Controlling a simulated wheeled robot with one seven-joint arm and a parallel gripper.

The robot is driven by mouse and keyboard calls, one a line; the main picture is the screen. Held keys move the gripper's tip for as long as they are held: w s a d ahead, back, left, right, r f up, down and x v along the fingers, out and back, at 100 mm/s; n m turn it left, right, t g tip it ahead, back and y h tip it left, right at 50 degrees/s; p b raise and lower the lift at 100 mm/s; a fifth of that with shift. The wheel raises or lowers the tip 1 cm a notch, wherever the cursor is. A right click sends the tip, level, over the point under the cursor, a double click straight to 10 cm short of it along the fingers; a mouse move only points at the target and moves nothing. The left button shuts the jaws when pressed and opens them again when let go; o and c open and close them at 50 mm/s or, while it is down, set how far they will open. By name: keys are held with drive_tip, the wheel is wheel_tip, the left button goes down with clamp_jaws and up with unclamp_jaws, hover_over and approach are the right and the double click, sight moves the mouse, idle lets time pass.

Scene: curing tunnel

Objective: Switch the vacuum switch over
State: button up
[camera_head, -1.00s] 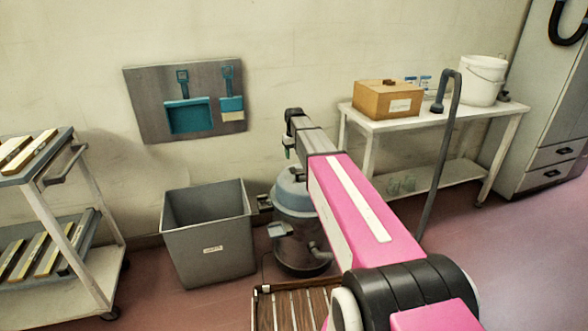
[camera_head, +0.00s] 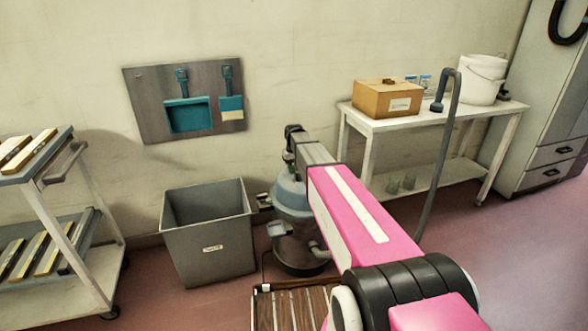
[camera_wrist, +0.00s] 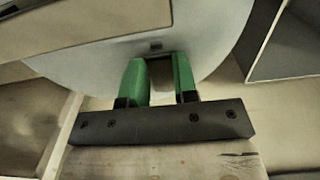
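The vacuum (camera_head: 289,196) is a rounded canister with a blue-grey lid and darker body, standing on the floor right of the grey bin. My arm partly hides it. My gripper is just above the lid in the head view, mostly hidden by my wrist. In the wrist view, the two green fingers of my gripper (camera_wrist: 160,80) are apart, with nothing seen held between them. The pale lid (camera_wrist: 210,40) fills the area beyond them. A small dark part (camera_wrist: 155,46), possibly the vacuum switch, shows on the lid just beyond the gap. Contact cannot be told.
An open grey bin (camera_head: 212,262) stands close left of the vacuum. A slatted wooden piece (camera_head: 290,306) lies in front. A white table (camera_head: 380,124) with a cardboard box (camera_head: 386,99) is at right, with a grey hose (camera_head: 437,165) before it. A trolley (camera_head: 88,270) is at far left.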

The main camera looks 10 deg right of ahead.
drive_tip(key=shift+c, duration=0.9)
drive_tip(key=shift+w+g, duration=0.35)
drive_tip(key=shift+g, duration=0.35)
drive_tip(key=shift+r+g+h, duration=0.15)
drive_tip(key=shift+g+h, duration=0.15)
drive_tip(key=shift+g, duration=0.5)
drive_tip(key=o, duration=0.9)
drive_tip(key=shift+r, duration=0.15)
drive_tip(key=v, duration=1)
drive_tip(key=shift+r, duration=0.3)
